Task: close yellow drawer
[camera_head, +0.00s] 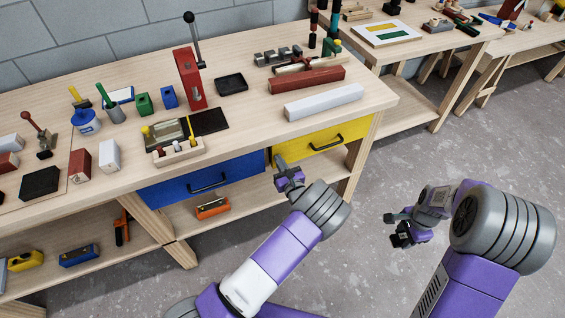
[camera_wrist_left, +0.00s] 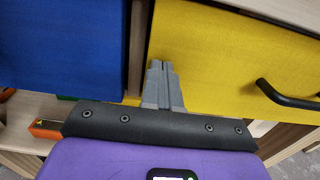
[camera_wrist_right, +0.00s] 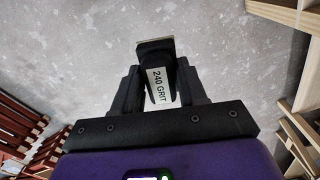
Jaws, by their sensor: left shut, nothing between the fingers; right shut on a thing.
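The yellow drawer (camera_head: 313,141) with a black bar handle (camera_head: 326,143) is under the right part of the bench top. Its front looks close to flush with the bench; any small gap is hard to judge. My left gripper (camera_head: 279,162) is shut and empty at the drawer's left end, left of the handle. In the left wrist view its fingertips (camera_wrist_left: 160,64) overlap the yellow front (camera_wrist_left: 215,60) near its left edge; contact cannot be told. My right gripper (camera_head: 393,229) is shut on a dark block labelled "240 GRIT" (camera_wrist_right: 158,86), held over the floor away from the bench.
A blue drawer (camera_head: 190,183) is left of the yellow one, past a wooden divider. The bench top (camera_head: 240,115) holds blocks, tools and a white bar (camera_head: 323,101). A lower shelf (camera_head: 190,220) holds an orange tool (camera_head: 212,207).

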